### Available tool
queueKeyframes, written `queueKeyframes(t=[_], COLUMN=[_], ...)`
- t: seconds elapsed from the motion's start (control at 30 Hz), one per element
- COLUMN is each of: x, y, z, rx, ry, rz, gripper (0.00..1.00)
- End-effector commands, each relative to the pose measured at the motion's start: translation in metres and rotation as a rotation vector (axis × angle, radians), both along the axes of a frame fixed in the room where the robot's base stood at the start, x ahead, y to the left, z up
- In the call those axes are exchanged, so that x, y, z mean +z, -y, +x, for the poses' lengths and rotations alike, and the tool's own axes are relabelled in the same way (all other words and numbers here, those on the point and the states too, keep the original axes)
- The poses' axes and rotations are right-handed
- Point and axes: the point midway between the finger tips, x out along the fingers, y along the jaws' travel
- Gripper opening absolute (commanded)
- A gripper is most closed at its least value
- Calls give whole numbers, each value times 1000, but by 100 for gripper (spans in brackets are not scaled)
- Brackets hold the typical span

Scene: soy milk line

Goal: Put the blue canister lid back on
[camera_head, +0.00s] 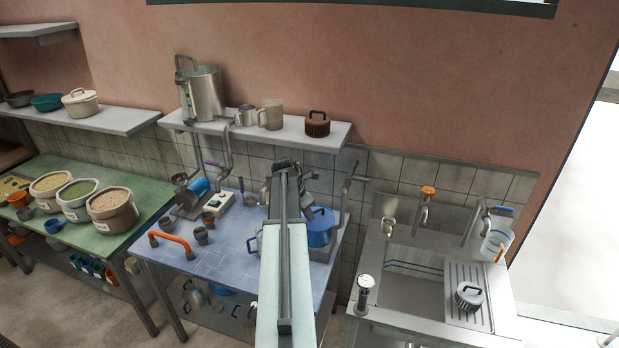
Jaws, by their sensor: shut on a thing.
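A blue canister (320,233) stands at the right end of the blue-tiled table, just right of my arm. My gripper (307,208) reaches down from the dark wrist at the arm's far end, over the canister's left top. It is shut on what looks like the blue lid, at the canister's top. The arm and wrist hide the fingertips and part of the lid. I cannot tell whether the lid is seated on the rim or just above it.
A steel shelf (180,124) with a large steel pot (202,95), mugs and a brown lidded jar (317,124) hangs behind the arm. Cups and an orange handle (172,245) are on the table's left. A sink (408,288) is at right, with a grey handled item (469,296) on its drainboard.

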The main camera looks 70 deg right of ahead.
Motion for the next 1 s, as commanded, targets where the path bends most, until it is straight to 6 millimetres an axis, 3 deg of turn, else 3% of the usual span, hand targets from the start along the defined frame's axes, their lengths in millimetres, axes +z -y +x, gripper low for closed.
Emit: queueKeyframes(t=[0.03, 0.1, 0.23, 0.57, 1.0], x=[28, 40, 50, 43, 6], y=[26, 48, 69, 72, 71], z=[7, 13, 18, 19, 20], rx=[59, 138, 224, 247, 247], ry=[0, -3, -8, -11, -11], rz=[-4, -12, -20, -24, -24], gripper=[0, 0, 0, 0, 0])
